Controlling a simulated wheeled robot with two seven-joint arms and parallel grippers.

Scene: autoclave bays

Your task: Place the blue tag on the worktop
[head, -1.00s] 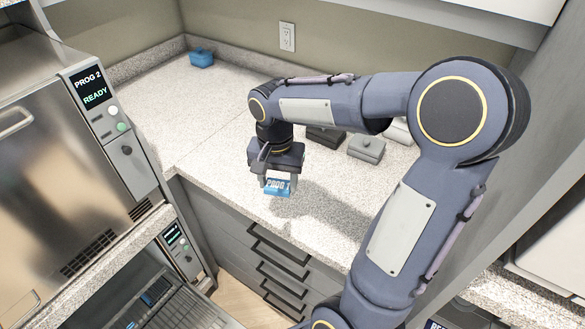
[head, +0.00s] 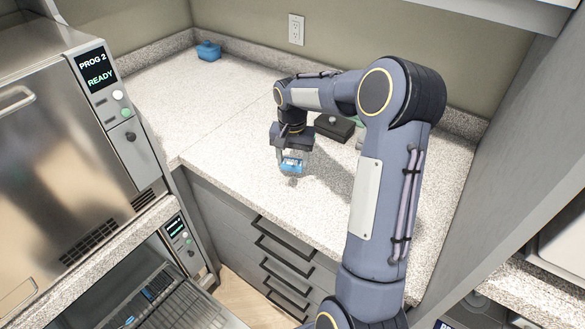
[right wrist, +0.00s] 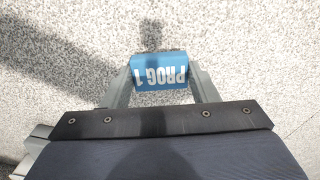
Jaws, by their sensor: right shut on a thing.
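The blue tag (head: 292,166) is lettered "PROG 1", as the right wrist view (right wrist: 159,71) shows. My right gripper (head: 291,160) is shut on it, one finger on each side, and also shows in the right wrist view (right wrist: 160,85). The tag is over the speckled worktop (head: 225,130), near its front edge. A shadow lies close by it; I cannot tell whether the tag touches the surface. My left gripper is not in view.
A blue block-like object (head: 208,51) stands at the worktop's back left corner. A dark box (head: 334,127) stands behind my right gripper. The autoclave (head: 60,140) reading "PROG 2 READY" is at left. Drawers (head: 250,240) lie below the worktop. The left part of the worktop is clear.

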